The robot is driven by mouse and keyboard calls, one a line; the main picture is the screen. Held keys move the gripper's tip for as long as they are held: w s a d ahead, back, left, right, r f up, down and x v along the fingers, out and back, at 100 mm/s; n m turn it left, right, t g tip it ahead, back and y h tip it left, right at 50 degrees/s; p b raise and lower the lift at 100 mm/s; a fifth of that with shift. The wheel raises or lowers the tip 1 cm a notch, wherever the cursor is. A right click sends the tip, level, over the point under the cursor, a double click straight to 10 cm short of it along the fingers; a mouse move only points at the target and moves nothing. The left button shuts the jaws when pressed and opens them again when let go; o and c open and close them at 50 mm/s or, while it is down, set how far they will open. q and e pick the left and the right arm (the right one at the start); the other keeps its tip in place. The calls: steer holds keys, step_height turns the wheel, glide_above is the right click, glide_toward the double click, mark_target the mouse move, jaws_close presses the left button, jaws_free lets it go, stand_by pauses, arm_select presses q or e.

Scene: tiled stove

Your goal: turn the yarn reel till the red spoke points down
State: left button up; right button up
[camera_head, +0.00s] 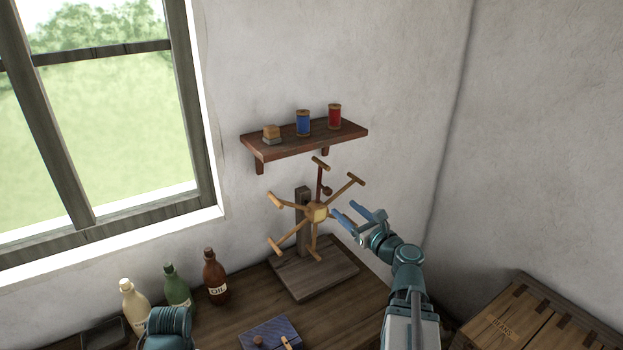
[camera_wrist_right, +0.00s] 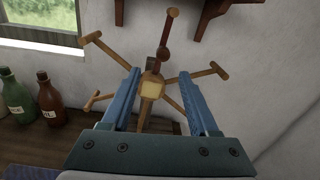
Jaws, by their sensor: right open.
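The yarn reel (camera_head: 317,211) stands on a wooden base (camera_head: 318,272) on the bench, with several wooden spokes around a pale hub. Its red spoke (camera_head: 320,180) points up and carries a dark red knob. In the right wrist view the red spoke (camera_wrist_right: 165,32) also points up, beyond my fingers. My right gripper (camera_head: 360,212) is open and empty, just right of the hub. In its wrist view the hub (camera_wrist_right: 152,88) shows between the two blue fingers; I cannot tell whether they touch a spoke. A part of my left arm shows at the bottom, but its gripper does not.
A wall shelf (camera_head: 312,139) with a blue spool (camera_head: 303,123), a red spool (camera_head: 335,117) and a small block hangs just above the reel. Several bottles (camera_head: 215,277) stand left of it. A blue box (camera_head: 270,334) lies in front. A wooden crate (camera_head: 535,318) is at right.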

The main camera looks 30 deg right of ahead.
mark_target(323, 187)
steer(key=w, duration=1.3)
steer(key=shift+w+r, duration=0.15)
steer(key=shift+w, duration=0.2)
jaws_close()
stand_by(1.0)
